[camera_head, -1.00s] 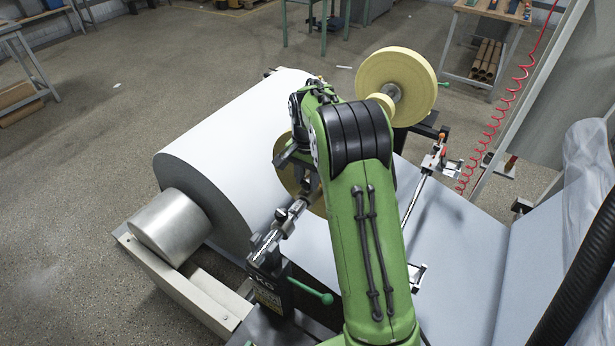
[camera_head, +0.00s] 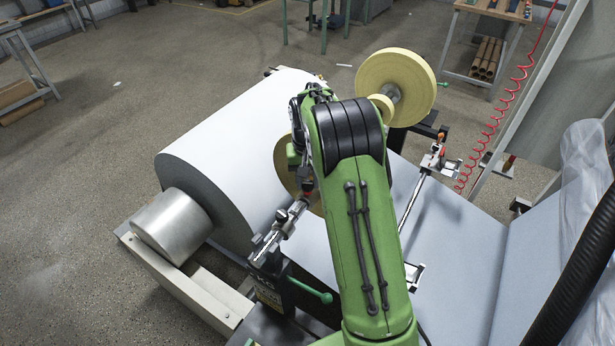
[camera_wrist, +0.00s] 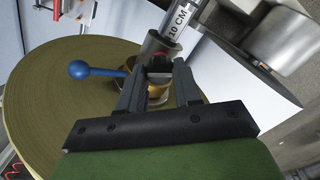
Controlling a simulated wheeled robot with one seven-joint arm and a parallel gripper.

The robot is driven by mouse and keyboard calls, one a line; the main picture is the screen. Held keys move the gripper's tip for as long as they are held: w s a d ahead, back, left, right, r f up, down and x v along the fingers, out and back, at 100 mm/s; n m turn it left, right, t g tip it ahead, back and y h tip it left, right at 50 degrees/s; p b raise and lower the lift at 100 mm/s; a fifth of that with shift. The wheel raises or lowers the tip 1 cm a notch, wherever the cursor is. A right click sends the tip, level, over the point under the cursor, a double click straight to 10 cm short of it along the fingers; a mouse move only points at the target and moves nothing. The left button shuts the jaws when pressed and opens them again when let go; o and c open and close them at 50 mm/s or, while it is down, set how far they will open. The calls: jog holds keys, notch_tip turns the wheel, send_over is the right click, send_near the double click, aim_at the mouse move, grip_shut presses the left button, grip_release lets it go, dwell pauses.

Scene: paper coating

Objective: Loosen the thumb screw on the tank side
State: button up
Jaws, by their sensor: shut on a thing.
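In the wrist view, my gripper (camera_wrist: 159,75) has its dark fingers closed on a small dark thumb screw (camera_wrist: 159,70) with a bit of red showing behind it. The screw sits on the collar (camera_wrist: 160,43) at the end of a metal rod marked "10 CM" (camera_wrist: 177,22), in front of the tan roll's face.
A blue ball-ended lever (camera_wrist: 83,69) sticks out left of my fingers, close by. The tan roll (camera_wrist: 55,115) lies behind it. The large white paper roll (camera_head: 235,135) is left of my arm. A green-handled lever (camera_head: 312,290) stands below the rod.

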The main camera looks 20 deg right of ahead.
aim_at(307, 183)
jog(key=n, duration=0.5)
jog(key=shift+n, duration=0.3)
jog(key=n, duration=0.4)
jog(key=shift+n, duration=0.4)
jog(key=shift+w, duration=0.1)
jog(key=o, duration=1)
jog(key=shift+o, duration=0.2)
notch_tip(307, 183, up, 16)
jog(key=p, duration=0.3)
jog(key=shift+f, duration=0.1)
